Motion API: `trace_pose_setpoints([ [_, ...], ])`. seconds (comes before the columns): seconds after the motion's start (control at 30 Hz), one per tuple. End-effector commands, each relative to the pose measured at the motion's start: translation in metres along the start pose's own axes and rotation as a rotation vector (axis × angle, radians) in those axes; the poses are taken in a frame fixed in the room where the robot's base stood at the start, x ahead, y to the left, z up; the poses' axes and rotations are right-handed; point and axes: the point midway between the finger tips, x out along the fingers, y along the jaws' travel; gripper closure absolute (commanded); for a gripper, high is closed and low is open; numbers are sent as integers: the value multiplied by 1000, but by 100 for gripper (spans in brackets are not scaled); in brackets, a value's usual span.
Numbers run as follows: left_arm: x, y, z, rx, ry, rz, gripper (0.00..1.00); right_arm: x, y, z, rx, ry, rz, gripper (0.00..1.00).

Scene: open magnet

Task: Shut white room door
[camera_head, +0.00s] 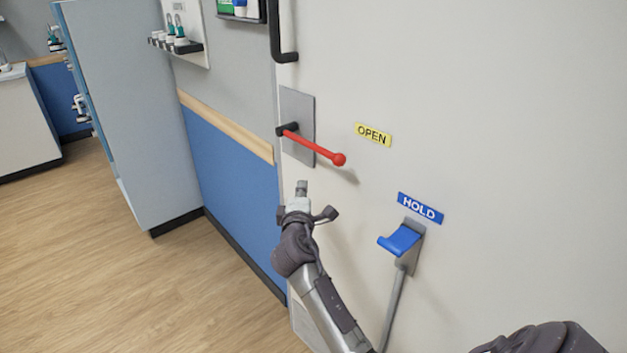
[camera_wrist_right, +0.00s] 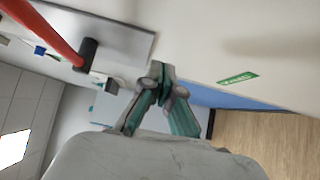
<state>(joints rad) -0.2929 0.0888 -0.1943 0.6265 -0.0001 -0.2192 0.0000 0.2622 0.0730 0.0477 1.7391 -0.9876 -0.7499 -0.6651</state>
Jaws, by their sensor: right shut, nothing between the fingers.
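The white room door (camera_head: 480,90) fills the right of the head view; its left edge runs beside the grey and blue wall. A red lever handle (camera_head: 315,148) with a ball end sticks out from a grey plate (camera_head: 299,105) near that edge. The lever also shows at the upper left of the right wrist view (camera_wrist_right: 45,30). My right gripper (camera_head: 301,188) is shut and empty, just below the lever and in front of the door's edge, apart from the lever. In the wrist view its fingertips (camera_wrist_right: 160,70) are together. My left gripper is not in view.
A yellow OPEN label (camera_head: 373,134) is right of the lever. Below it are a blue HOLD label (camera_head: 420,208) and a blue hook-shaped pedal (camera_head: 400,240) on a grey rod. A black handle (camera_head: 284,35) is above. Wood floor (camera_head: 130,270) at left is clear.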

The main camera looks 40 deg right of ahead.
Motion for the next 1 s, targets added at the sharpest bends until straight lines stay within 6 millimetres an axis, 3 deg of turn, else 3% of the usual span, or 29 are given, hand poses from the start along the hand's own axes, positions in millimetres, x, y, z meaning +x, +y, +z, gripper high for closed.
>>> trace_pose_setpoints([
  [0.1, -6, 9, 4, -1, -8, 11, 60, 19, 2, 10, -2, -3, 1, 100],
  [0.3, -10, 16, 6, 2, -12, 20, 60, 34, 1, 25, 0, -1, 0, 100],
  [1.0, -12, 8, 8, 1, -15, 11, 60, 48, 1, 40, 2, -12, 1, 100],
])
